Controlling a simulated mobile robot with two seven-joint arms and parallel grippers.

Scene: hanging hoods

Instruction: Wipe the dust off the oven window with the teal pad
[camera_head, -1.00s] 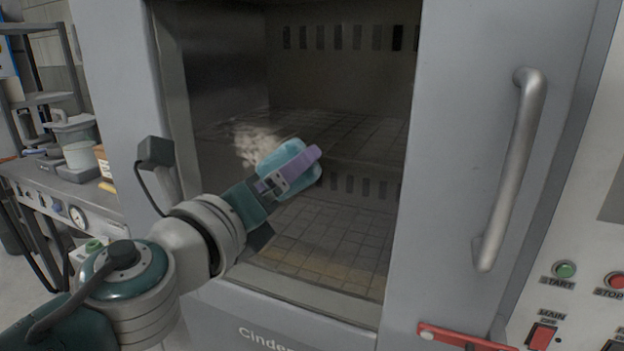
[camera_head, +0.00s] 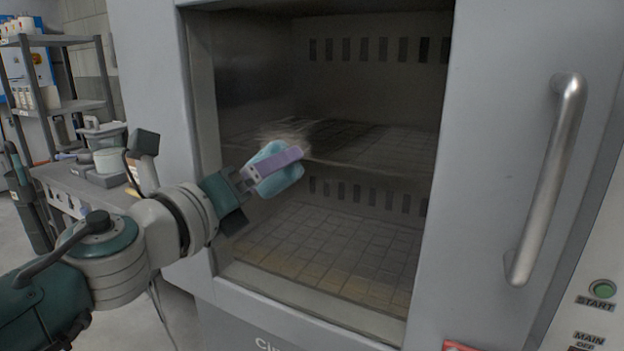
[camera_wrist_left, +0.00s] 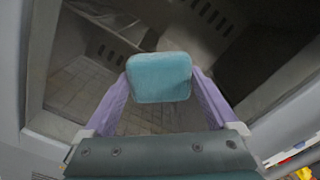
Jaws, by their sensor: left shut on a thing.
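The oven window (camera_head: 400,150) is a dark glass pane in the grey oven door, with racks showing behind it. A pale dust patch (camera_head: 292,133) shows on the glass just above the pad, partly hidden by it. My left gripper (camera_head: 275,170), with purple fingers, is shut on the teal pad (camera_head: 284,181) in front of the left-middle of the window. In the left wrist view the teal pad (camera_wrist_left: 160,78) sits between the two fingertips. I cannot tell whether the pad touches the glass. My right gripper is not in view.
A vertical bar handle (camera_head: 548,180) stands out from the oven door at the right. Control buttons (camera_head: 602,289) are on the panel at far right. A bench (camera_head: 85,190) with containers and a shelf rack (camera_head: 50,75) stand at the left.

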